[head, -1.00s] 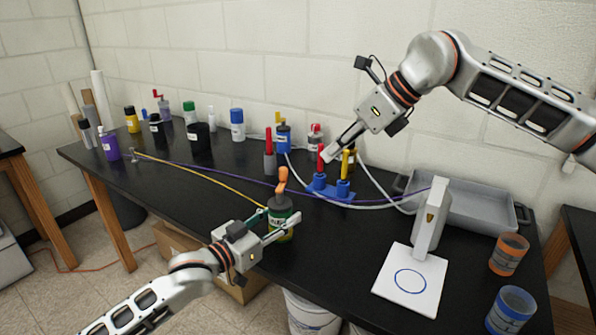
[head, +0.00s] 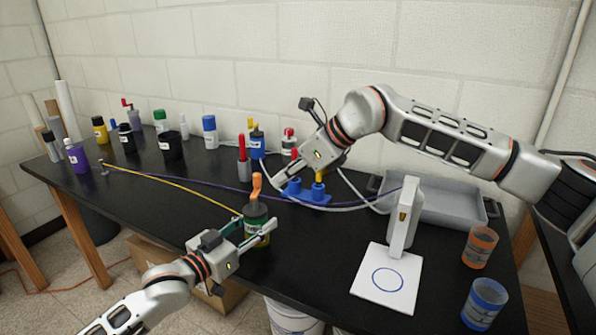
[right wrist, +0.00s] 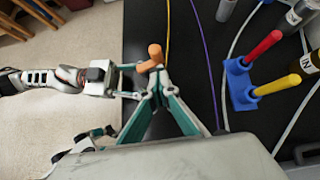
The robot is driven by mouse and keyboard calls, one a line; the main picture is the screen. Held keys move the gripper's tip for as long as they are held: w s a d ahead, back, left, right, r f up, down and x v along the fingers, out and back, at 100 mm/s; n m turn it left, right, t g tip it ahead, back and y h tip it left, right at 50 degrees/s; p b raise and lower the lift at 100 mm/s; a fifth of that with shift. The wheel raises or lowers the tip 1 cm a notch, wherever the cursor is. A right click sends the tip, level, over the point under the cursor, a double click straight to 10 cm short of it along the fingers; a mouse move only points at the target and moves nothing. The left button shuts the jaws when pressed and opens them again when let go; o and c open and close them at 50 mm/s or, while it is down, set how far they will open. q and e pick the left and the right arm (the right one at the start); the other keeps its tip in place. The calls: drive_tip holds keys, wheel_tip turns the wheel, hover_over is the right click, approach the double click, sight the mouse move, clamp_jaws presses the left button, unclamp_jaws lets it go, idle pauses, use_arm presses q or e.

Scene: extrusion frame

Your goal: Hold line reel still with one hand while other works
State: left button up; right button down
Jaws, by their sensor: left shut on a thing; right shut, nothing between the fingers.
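The line reel (head: 257,222) is a dark, bottle-like spool with an orange crank handle (head: 256,186) on top, standing at the table's front edge. A yellow line (head: 180,188) runs to it from a small metal post at the far left. My left gripper (head: 256,233) is shut around the reel's body, and its fingers hide part of it. My right gripper (head: 274,187) is shut and empty, just right of the orange handle. In the right wrist view, its closed fingertips (right wrist: 158,78) sit just below the handle (right wrist: 155,56) in the picture; contact cannot be told.
A blue holder (head: 307,194) with red and yellow handles stands just right of my right gripper. A purple line (head: 215,183) crosses the black table. Several bottles stand behind and left. A white stand (head: 385,280), a grey tray (head: 450,203) and two cups are at the right.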

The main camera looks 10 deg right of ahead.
drive_tip(key=shift+w+a+r, duration=0.1)
drive_tip(key=shift+w+a, duration=0.6)
drive_tip(key=shift+a, duration=0.35)
drive_tip(key=shift+w+a+n+g+y, duration=0.15)
drive_tip(key=shift+w+n+g+y, duration=0.2)
drive_tip(key=shift+n+g, duration=0.4)
drive_tip(key=shift+w+a+n+g, duration=0.45)
drive_tip(key=shift+w+a+n, duration=0.25)
drive_tip(key=shift+w+n, duration=0.15)
drive_tip(key=shift+a, duration=0.15)
idle(0.4)
drive_tip(key=shift+s+d, duration=0.3)
drive_tip(key=shift+s, duration=0.45)
approach(260, 179)
drive_tip(key=w+d+r, duration=0.1)
drive_tip(key=w+d, duration=0.1)
drive_tip(key=d, duration=0.3)
drive_tip(key=shift+w+d, duration=0.25)
drive_tip(key=shift+d, duration=0.1)
